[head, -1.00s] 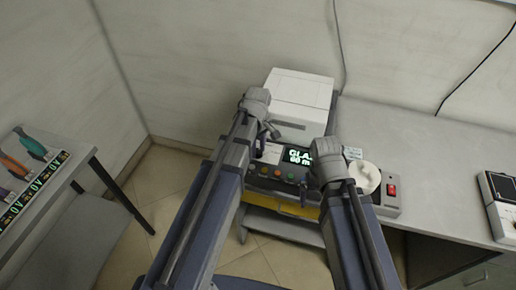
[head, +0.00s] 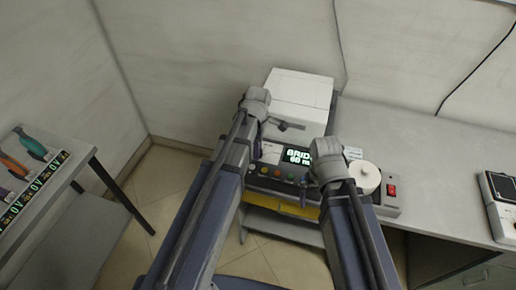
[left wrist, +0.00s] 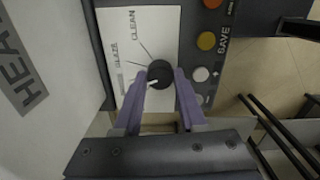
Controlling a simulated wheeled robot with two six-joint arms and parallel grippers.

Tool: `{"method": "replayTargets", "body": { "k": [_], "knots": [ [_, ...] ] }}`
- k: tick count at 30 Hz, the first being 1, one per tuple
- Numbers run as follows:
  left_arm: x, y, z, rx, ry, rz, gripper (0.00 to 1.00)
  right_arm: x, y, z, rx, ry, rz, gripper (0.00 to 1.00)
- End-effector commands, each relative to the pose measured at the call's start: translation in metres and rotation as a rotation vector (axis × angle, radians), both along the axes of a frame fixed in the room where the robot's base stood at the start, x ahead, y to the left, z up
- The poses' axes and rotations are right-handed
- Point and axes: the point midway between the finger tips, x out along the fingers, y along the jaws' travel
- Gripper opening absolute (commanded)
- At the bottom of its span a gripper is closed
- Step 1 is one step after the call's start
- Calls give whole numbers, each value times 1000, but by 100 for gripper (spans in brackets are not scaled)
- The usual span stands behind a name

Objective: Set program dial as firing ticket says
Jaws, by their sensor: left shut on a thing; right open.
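The program dial (left wrist: 160,74) is a round black knob with a white mark on a white panel (left wrist: 128,35). The purple fingers of my left gripper (left wrist: 162,80) are shut on the dial, one on each side. In the head view my left gripper (head: 260,140) largely hides the dial. The display (head: 298,156) shows green text like "BRID", cut off by my right gripper (head: 324,176), which is open. A small white card (head: 352,153), perhaps the firing ticket, is unreadable.
The control box carries coloured buttons (head: 291,177), a round white disc (head: 365,178) and a red switch (head: 391,190). A white box (head: 300,95) stands behind. Left is a table (head: 82,162) with coloured-handled tools; right is a grey bench (head: 440,150).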

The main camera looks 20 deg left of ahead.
Motion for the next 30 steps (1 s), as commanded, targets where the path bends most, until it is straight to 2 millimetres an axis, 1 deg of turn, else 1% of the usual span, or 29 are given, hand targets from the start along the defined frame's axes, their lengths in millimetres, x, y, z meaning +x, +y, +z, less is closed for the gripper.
{"method": "replayTargets", "body": {
  "k": [13, 14, 15, 21, 30],
  "knots": [
    [0, 0, 0, -1, 1, 7, 0, 0, 0, 0, 0, 0, 0, 100],
    [0, 0, 0, -1, 1, 7, 44, 0, 0, 0, 0, 0, 0, 100],
    [0, 0, 0, -1, 1, 7, 48, 0, 0, 0, 0, 0, 0, 100],
    [0, 0, 0, 0, 0, 6, 71, 0, 0, 0, 0, 0, 0, 100],
    [0, 0, 1, 0, 0, 6, 71, 0, 0, 1, 0, 0, 0, 100]
  ]
}}
